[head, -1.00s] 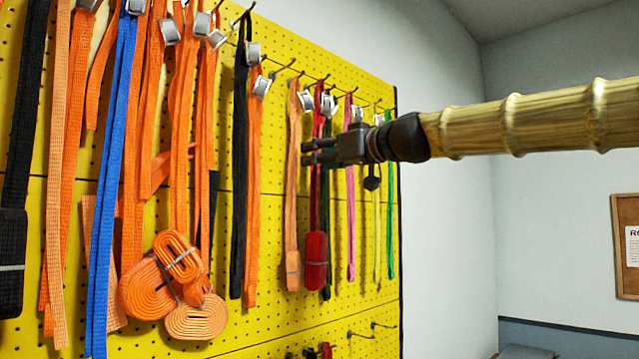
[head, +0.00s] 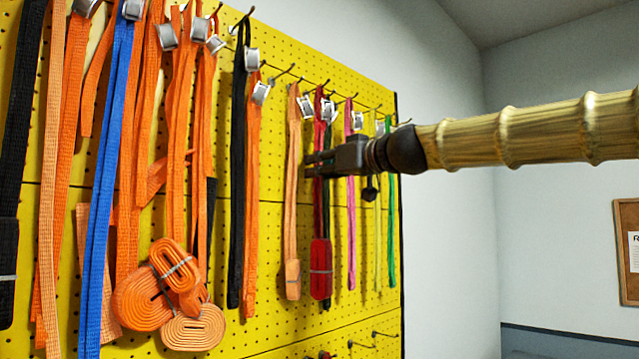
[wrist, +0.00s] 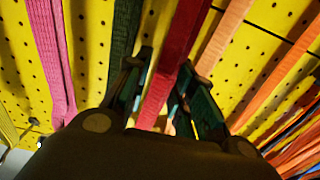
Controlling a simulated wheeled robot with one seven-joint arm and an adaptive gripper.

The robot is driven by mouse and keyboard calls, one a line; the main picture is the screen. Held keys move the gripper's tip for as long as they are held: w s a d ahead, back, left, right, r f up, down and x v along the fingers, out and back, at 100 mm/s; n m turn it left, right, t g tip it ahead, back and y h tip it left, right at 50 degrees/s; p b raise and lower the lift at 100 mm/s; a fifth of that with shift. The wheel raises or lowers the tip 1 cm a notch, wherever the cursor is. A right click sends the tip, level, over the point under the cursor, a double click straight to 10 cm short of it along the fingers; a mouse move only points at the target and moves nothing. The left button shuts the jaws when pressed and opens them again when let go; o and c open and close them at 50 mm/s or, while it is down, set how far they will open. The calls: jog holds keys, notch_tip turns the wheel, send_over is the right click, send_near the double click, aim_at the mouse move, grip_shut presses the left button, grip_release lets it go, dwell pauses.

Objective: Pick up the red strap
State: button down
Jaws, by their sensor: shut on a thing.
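The red strap (head: 320,268) hangs from a hook on the yellow pegboard, with its bundled lower end held by a thin band. In the wrist view the red strap (wrist: 180,40) runs down between the two dark fingers. My gripper (head: 308,166) is at the strap's upper part, well above the bundle, and is shut on it. In the wrist view my gripper (wrist: 165,65) has one finger on each side of the strap. The exact contact is dark and partly hidden.
A dark green strap (wrist: 123,35) hangs close beside the red one. A light orange strap (head: 292,200) hangs to the left and a pink strap (head: 351,240) to the right. Blue, black and more orange straps crowd the left. Free room lies right of the pegboard.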

jog(key=r+b+v, duration=0.1)
jog(key=b+v, duration=0.5)
jog(key=v, duration=1.2)
jog(key=shift+r, duration=0.2)
dwell(0.4)
